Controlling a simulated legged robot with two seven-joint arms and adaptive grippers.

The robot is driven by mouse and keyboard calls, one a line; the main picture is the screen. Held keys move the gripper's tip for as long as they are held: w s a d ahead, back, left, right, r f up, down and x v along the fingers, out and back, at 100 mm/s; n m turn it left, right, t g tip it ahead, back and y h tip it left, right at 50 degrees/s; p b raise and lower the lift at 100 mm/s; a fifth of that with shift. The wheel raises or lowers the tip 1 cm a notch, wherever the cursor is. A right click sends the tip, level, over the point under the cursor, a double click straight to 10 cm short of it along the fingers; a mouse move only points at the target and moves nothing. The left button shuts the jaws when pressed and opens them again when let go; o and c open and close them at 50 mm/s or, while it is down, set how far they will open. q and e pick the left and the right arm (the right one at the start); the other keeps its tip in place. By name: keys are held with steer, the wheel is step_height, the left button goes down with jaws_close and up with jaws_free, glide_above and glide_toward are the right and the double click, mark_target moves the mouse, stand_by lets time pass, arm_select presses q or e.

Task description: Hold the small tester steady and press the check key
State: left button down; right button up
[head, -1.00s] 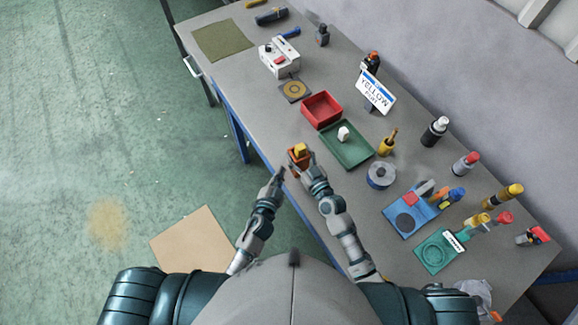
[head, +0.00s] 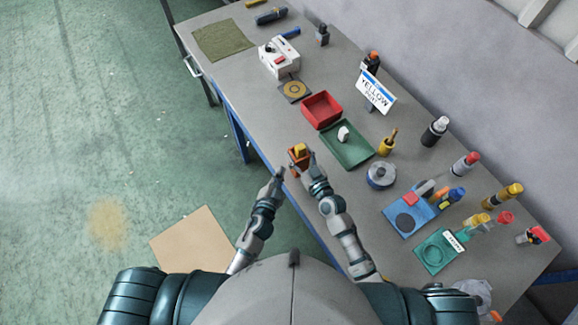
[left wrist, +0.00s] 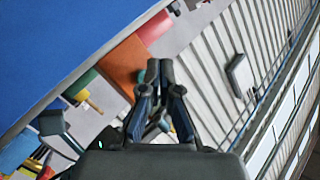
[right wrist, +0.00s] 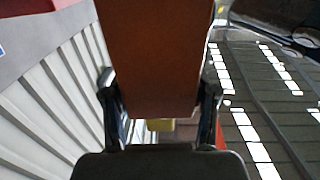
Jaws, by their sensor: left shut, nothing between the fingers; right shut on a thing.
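The small tester (head: 298,160) is an orange-brown block with a yellow part on top, held up near the table's front edge. My right gripper (head: 304,164) is shut on it. In the right wrist view the tester (right wrist: 155,60) fills the space between the fingers, with a bit of yellow below it. My left gripper (head: 281,171) is shut and empty, just left of the tester. In the left wrist view its closed fingertips (left wrist: 158,72) are beside the orange-brown block (left wrist: 124,64); I cannot tell whether they touch it. The check key cannot be made out clearly.
On the table behind the tester are a green tray (head: 362,160) with a white piece, a red bin (head: 322,109) and a sign reading YELLOW (head: 376,91). A grey spool (head: 381,175), blue fixture (head: 422,216) and several bottles stand to the right.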

arm_select(q)
steer(key=shift+w+d, duration=0.1)
steer(key=shift+d, duration=0.05)
steer(key=shift+w+d, duration=0.1)
steer(key=shift+d, duration=0.15)
steer(key=shift+w+d+r, duration=0.1)
steer(key=shift+w+d, duration=0.2)
steer(key=shift+d, duration=0.15)
stand_by(1.0)
steer(key=shift+s+a, duration=0.55)
steer(key=shift+a, duration=0.25)
steer(key=shift+a, duration=0.1)
steer(key=s+a, duration=0.1)
steer(key=a, duration=0.1)
steer(key=s+a, duration=0.1)
steer(key=a, duration=0.1)
steer(key=shift+s, duration=0.35)
stand_by(0.4)
